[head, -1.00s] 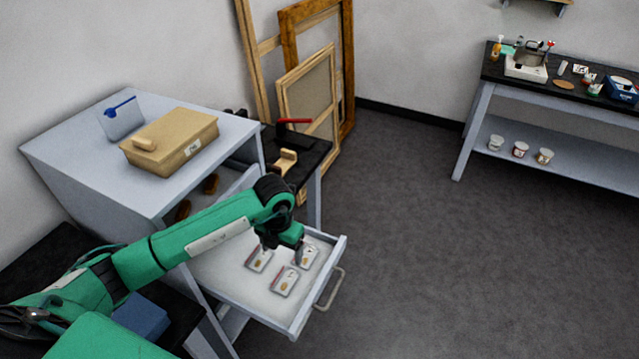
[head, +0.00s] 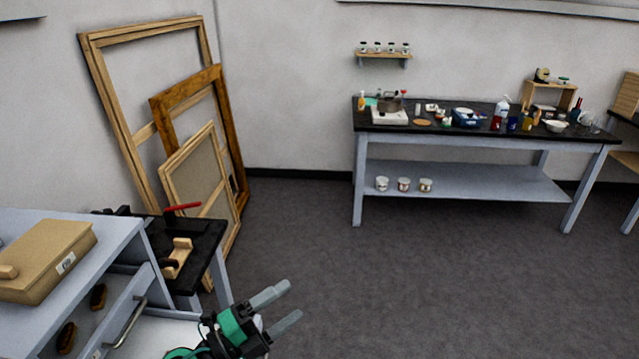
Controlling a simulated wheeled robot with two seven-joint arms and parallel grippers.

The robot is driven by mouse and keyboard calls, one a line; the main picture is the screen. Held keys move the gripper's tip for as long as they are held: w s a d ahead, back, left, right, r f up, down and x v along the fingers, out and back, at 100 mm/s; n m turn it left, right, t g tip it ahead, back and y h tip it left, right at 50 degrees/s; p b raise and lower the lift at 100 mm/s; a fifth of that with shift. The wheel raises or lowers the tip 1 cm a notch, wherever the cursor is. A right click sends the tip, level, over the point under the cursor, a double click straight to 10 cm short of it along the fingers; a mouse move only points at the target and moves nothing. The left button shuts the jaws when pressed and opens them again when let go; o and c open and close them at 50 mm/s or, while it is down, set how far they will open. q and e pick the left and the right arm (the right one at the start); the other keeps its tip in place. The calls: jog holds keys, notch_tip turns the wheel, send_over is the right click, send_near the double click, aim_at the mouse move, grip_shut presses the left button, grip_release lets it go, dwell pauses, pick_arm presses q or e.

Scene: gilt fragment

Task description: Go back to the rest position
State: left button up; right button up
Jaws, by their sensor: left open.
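My left gripper (head: 279,308) is at the bottom of the head view, left of the middle. Its two grey fingers are spread apart with nothing between them, and they point up and to the right over the dark floor. The green wrist shows below it; the rest of the arm is cut off by the lower edge. My right gripper is not in view.
A grey cabinet (head: 110,232) with a tan box (head: 45,258) on top stands at left, its drawer area partly cut off. Wooden frames (head: 130,150) lean on the wall behind a small black table (head: 195,235). A long workbench (head: 480,140) stands at the back right. The middle floor is clear.

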pick_arm(q)
jog(key=w+a+n+t+y, duration=0.2)
jog(key=a+n+t+y, duration=0.85)
jog(key=n, duration=0.55)
jog(key=s+a+f+n+g+y, duration=0.7)
jog(key=f+n+g+y, duration=0.2)
jog(key=f, duration=0.2)
jog(key=s+d+f+n+g+h, duration=0.1)
jog(key=s+f+g, duration=0.4)
jog(key=s, duration=0.4)
jog(key=s+f+n+g+h, duration=0.1)
jog(key=s+f+g+h, duration=0.1)
jog(key=s+f+g, duration=0.45)
notch_tip(320, 180, down, 27)
jog(key=s+t, duration=0.1)
jog(key=s, duration=0.1)
jog(key=s+a+f+g, duration=0.1)
jog(key=s+a+f, duration=0.2)
jog(key=s+f, duration=1.6)
notch_tip(320, 180, down, 2)
jog(key=shift+s+f+m, duration=0.2)
jog(key=shift+f+m, duration=0.05)
jog(key=shift+m, duration=0.05)
jog(key=shift+y, duration=0.25)
